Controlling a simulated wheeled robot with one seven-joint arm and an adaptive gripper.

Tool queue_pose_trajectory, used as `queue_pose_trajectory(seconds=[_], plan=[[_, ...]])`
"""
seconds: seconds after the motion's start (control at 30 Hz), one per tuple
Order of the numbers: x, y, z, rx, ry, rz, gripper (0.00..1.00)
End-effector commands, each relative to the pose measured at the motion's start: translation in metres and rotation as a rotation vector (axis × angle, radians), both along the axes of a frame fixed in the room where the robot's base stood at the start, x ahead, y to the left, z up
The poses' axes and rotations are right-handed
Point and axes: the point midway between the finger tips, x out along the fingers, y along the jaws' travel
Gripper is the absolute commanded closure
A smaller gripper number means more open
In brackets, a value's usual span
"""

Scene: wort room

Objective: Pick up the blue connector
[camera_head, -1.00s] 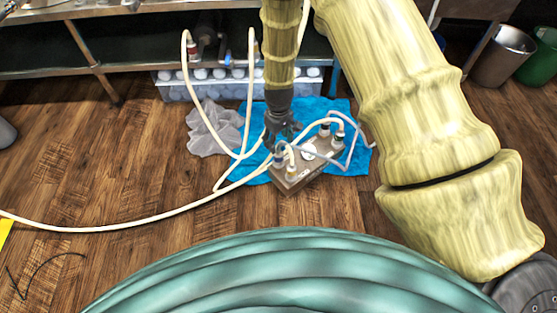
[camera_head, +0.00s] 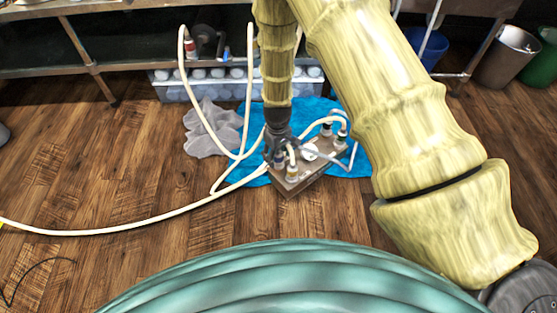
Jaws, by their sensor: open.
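My gripper (camera_head: 275,152) points down over the left end of a grey box (camera_head: 296,186) with hoses, close to its left fittings. It is open. The fingertips are small and dark, and partly cover the fitting (camera_head: 279,160) under them. I cannot tell whether they touch it. No connector on the box is clearly blue at this size. Other fittings with pale and dark collars stand on the box, one at the front (camera_head: 292,172) and a pair at the right end. A small blue piece (camera_head: 226,55) shows on the low shelf behind.
The box rests on a blue cloth (camera_head: 352,165), with a grey rag (camera_head: 207,140) to its left. Cream hoses (camera_head: 120,231) loop from the box across the wooden floor and up to the shelf. A clear crate (camera_head: 175,90) stands behind.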

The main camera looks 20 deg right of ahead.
Motion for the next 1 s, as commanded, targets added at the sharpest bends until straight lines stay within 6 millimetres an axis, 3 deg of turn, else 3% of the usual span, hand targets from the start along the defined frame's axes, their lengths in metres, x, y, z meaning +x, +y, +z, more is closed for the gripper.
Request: queue_pose_trajectory(seconds=[0.1,0.37,0.4,0.7,1.0], plan=[[-0.0003,-0.0002,-0.0154,0.0,0.001,0.0,0.41],[-0.0002,-0.0003,-0.016,0.0,0.0,-0.001,0.41],[-0.0002,-0.0003,-0.016,0.0,0.0,-0.001,0.43],[-0.0003,-0.0002,-0.016,0.0,0.001,-0.001,0.93],[-0.0002,-0.0003,-0.0138,0.0,0.0,-0.001,0.94]])
